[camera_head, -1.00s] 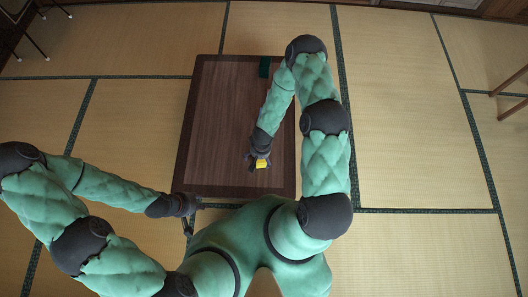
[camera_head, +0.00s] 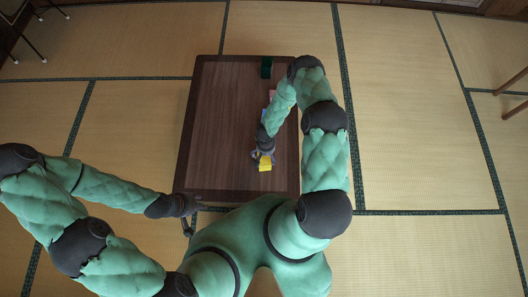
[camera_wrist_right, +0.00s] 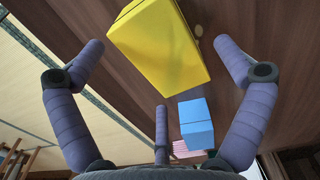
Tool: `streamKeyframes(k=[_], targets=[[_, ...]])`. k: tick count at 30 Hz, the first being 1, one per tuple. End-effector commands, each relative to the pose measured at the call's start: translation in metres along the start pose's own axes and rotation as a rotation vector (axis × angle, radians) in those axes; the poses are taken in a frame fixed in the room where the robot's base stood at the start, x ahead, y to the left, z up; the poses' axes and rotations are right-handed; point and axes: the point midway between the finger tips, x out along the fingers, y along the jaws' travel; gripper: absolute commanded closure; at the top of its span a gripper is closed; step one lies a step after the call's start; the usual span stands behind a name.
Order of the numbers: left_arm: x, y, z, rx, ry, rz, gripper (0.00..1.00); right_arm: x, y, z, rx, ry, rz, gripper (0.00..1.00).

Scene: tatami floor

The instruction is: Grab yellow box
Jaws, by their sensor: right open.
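The yellow box (camera_head: 265,167) is on the dark wooden table (camera_head: 225,130), near its front right part. My right gripper (camera_head: 262,157) is just behind it, at the box's far edge. In the right wrist view the yellow box (camera_wrist_right: 160,45) appears between the spread fingers of my right gripper (camera_wrist_right: 162,55), with a gap on both sides. That gripper is open and empty. My left gripper (camera_head: 188,213) is off the table's front left corner, small and dark; its fingers are not clear.
A dark green object (camera_head: 266,67) is at the table's far end. The table's left half is clear.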

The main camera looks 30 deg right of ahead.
Motion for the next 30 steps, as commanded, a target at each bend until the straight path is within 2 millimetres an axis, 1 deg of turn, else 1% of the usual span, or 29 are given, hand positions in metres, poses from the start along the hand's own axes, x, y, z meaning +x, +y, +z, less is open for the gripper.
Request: streamKeyframes(k=[5, 12, 14, 16, 22, 23, 24, 26, 27, 28, 30], targets=[[0.007, -0.002, 0.0, 0.0, 0.0, 0.0, 0.6, 0.012, 0.002, 0.001, 0.001, -0.001, 0.0, 0.0], [0.025, -0.009, -0.001, 0.0, 0.0, 0.0, 0.6, 0.045, 0.005, 0.002, 0.001, -0.001, 0.0, 0.0], [0.028, -0.01, -0.001, 0.0, 0.0, 0.0, 0.6, 0.051, 0.005, 0.002, 0.0, -0.001, 0.0, 0.0], [0.028, -0.01, -0.001, 0.0, 0.0, 0.0, 0.6, 0.053, 0.005, 0.002, 0.0, 0.0, 0.0, 0.0], [0.027, -0.01, -0.001, 0.0, 0.0, 0.0, 0.6, 0.052, 0.005, 0.001, 0.0, 0.0, 0.0, 0.0], [0.027, -0.01, -0.001, 0.0, 0.0, 0.0, 0.6, 0.052, 0.005, 0.001, 0.0, 0.0, 0.0, 0.08], [0.027, -0.01, -0.001, 0.0, 0.0, 0.0, 0.6, 0.052, 0.005, 0.001, 0.0, 0.0, 0.0, 0.2], [0.027, -0.01, -0.001, 0.0, 0.0, 0.0, 0.6, 0.052, 0.005, 0.001, 0.0, 0.0, 0.0, 0.37], [0.027, -0.01, -0.001, 0.0, 0.0, 0.0, 0.6, 0.052, 0.005, 0.002, 0.0, 0.0, 0.0, 0.48], [0.027, -0.01, -0.001, 0.0, 0.0, 0.0, 0.6, 0.052, 0.005, 0.002, 0.0, 0.0, 0.0, 0.56], [0.027, -0.01, -0.001, 0.0, 0.0, 0.0, 0.6, 0.052, 0.005, 0.002, 0.0, 0.0, 0.0, 0.56]])
